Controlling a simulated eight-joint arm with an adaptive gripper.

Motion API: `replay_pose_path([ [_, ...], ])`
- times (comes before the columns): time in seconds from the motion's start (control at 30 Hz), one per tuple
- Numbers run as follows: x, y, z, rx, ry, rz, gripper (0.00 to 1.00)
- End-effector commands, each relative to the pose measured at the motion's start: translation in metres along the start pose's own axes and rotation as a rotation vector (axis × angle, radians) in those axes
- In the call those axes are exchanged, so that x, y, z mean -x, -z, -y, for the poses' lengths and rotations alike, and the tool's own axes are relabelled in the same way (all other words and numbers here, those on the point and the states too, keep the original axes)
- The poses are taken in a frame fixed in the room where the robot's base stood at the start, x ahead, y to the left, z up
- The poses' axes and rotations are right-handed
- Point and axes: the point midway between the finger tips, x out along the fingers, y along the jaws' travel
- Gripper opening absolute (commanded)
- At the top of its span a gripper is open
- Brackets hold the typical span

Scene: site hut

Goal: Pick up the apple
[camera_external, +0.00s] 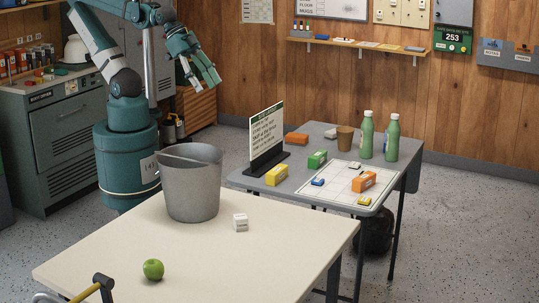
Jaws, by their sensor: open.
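A green apple (153,269) sits on the cream table (270,260), near its front left part. My gripper (205,86) is raised behind the table, above and beyond the grey bucket, well apart from the apple. Its fingers point down and to the right, open and with nothing seen between them. The apple is in full view.
A grey bucket (192,190) stands on the table between my arm and the apple. A white cube (240,222) lies right of it. A yellow and black handle (95,288) is at the front edge. A grey table (330,140) behind holds a sign, bottles and small boxes.

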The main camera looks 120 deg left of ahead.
Motion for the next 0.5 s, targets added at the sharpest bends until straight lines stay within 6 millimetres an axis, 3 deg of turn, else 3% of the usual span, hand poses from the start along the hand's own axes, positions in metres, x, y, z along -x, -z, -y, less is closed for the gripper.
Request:
replay_pose_path([
  [0.5, -0.0014, 0.0086, -0.0054, -0.031, -0.007, 0.006, 0.52],
])
